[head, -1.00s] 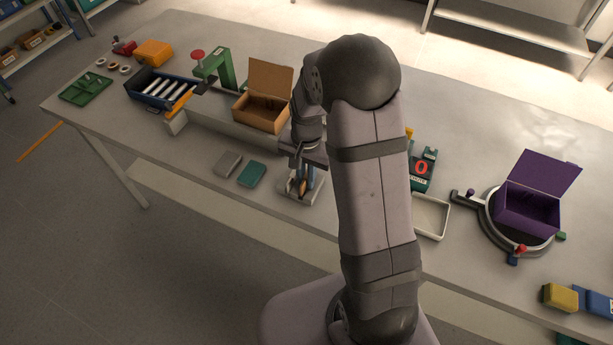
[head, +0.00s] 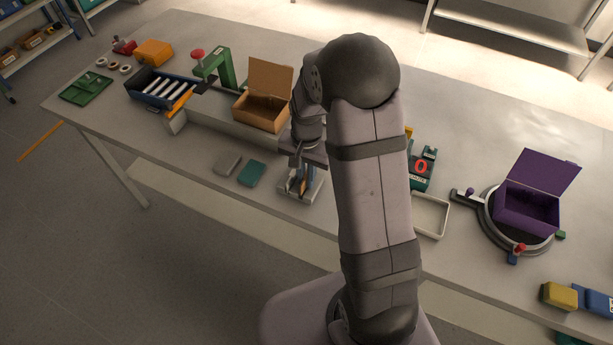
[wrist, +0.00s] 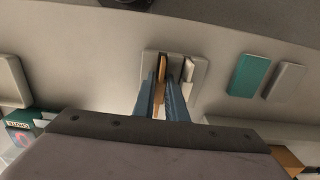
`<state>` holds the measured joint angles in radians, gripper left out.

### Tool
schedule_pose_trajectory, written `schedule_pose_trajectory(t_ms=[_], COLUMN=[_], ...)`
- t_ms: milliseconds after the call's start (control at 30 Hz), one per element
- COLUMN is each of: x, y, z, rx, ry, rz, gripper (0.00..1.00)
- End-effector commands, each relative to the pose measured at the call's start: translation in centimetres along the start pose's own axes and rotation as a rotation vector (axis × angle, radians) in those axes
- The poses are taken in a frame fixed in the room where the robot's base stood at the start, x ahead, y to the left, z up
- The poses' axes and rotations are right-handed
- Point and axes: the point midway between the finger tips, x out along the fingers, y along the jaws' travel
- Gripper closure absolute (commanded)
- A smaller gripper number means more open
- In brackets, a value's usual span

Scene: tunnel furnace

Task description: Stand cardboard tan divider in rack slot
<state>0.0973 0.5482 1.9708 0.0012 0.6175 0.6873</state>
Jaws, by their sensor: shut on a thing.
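My gripper (head: 301,182) is shut on the tan divider and points down at the rack (head: 316,190) near the table's front edge. In the wrist view, the blue fingers (wrist: 164,100) hold the thin tan divider (wrist: 161,75) between them, nearly edge-on. The pale rack (wrist: 200,70) lies beneath, with a light grey divider (wrist: 188,70) standing in it beside the tan one. The tan divider overlaps the rack's left part in the wrist view. Its lower edge is hidden, so I cannot tell whether it is inside a slot.
A grey block (head: 228,163) and a teal block (head: 251,173) lie left of the rack. An open cardboard box (head: 262,110) stands behind it. An empty pale tray (head: 446,216) and an open purple box (head: 528,208) are to the right.

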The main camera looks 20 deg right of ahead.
Motion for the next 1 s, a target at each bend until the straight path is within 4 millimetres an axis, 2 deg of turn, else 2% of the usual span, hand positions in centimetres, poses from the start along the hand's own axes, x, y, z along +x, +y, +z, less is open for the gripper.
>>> schedule_pose_trajectory(t_ms=[200, 233, 300, 967, 1000], x=[0.49, 0.51, 0.55, 0.68, 0.68], y=[0.21, 0.22, 0.26, 0.7, 0.7], z=[0.28, 0.29, 0.33, 0.38, 0.38], rx=[0.0, 0.0, 0.0, -0.001, -0.001], ry=[-0.007, -0.008, -0.009, -0.015, -0.015], rz=[0.006, 0.006, 0.007, 0.016, 0.016], gripper=[1.0, 0.84, 0.67, 0.67, 0.77])
